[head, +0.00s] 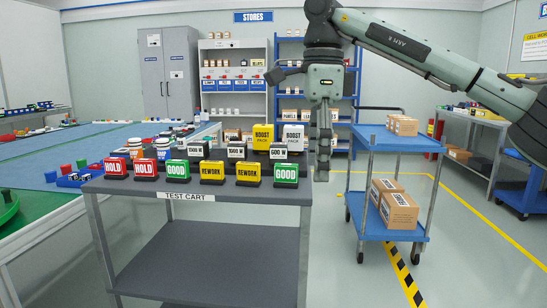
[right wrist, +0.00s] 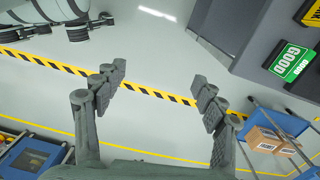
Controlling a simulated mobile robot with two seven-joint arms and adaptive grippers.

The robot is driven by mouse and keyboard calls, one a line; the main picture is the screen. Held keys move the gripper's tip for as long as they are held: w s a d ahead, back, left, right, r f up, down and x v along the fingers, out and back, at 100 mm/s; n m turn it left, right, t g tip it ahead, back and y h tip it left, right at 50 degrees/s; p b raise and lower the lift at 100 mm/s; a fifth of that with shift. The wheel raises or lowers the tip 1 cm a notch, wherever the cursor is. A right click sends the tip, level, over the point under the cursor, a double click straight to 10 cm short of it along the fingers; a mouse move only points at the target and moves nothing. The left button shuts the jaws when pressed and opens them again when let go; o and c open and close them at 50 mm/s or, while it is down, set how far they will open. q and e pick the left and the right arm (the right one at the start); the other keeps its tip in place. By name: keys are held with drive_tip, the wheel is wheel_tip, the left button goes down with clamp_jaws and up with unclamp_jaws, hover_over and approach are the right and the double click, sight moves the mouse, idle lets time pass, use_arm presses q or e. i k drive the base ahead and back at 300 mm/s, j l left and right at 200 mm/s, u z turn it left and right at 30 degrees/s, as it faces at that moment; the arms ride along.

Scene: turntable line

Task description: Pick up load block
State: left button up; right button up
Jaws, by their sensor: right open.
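Two small dark blocks with white labels, reading like "1000 W" (head: 236,150) and "600 W" (head: 279,151), stand upright in the back row on the test cart (head: 215,240). I cannot tell which is the load block. My right gripper (head: 323,172) points down just right of the cart's right edge, apart from the blocks. In the right wrist view the right gripper (right wrist: 160,86) is open, with only floor between its fingers. The green GOOD stand (right wrist: 291,62) on the cart shows at its upper right. My left gripper is not in view.
Red HOLD (head: 116,168), yellow REWORK (head: 212,172) and green GOOD (head: 286,174) stands line the cart's front. Yellow (head: 262,135) and white (head: 293,136) BOOST packs stand behind. A blue trolley (head: 385,137) with cartons is at right. Floor between is clear.

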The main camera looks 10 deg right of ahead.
sight(278, 150)
drive_tip(key=i, duration=1.2)
